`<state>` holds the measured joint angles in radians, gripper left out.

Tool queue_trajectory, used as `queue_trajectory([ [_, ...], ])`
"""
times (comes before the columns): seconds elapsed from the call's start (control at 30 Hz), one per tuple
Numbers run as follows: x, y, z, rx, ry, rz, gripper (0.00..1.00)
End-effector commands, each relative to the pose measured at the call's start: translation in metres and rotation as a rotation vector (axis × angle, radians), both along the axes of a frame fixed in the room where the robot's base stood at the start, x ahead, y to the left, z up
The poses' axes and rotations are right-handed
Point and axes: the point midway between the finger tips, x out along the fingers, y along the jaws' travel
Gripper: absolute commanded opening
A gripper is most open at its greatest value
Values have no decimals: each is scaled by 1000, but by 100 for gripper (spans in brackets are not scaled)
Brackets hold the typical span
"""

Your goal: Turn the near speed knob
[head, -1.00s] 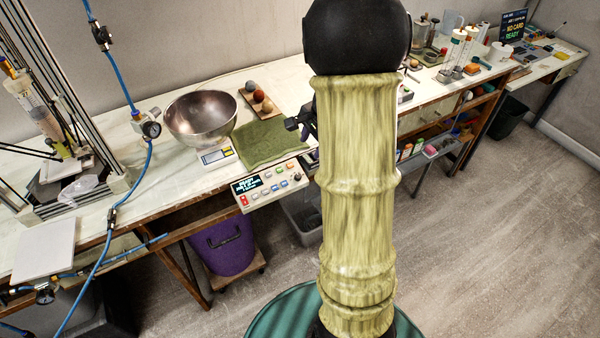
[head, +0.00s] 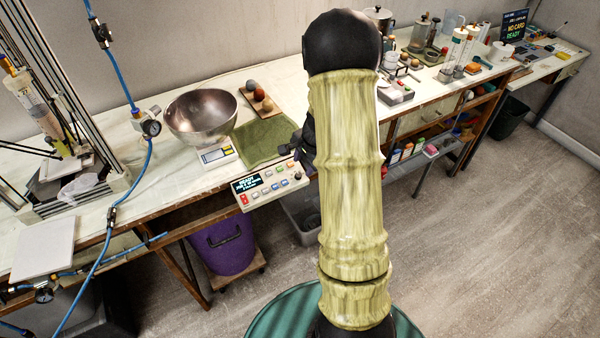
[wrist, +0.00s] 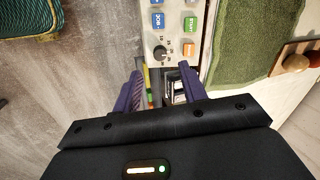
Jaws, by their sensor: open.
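The control panel (head: 262,196) hangs at the bench's front edge, with a lit display and coloured buttons. A dark round knob (head: 298,176) sits at its right end. In the wrist view the knob (wrist: 160,53) shows at the panel's end, with marks around it. My gripper (head: 300,148) is just above that end in the head view, partly hidden by my arm. In the wrist view my gripper (wrist: 161,69) is open, its purple fingers apart with nothing held between them. The knob appears just beyond the fingertips, between their lines; contact is not visible.
A green cloth (head: 262,140) lies behind the panel, with a steel bowl (head: 200,115) and a scale (head: 216,156) to its left. A wooden strip with balls (head: 263,101) lies farther back. A purple bin (head: 222,245) stands under the bench.

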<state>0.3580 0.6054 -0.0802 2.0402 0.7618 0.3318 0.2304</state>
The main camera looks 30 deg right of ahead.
Motion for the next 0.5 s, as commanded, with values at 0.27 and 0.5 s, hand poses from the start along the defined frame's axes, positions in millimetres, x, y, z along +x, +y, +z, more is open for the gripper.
queue_trajectory([
  [0.27,14,3,-45,2,1,0,42],
  [0.5,19,5,-59,0,0,2,42],
])
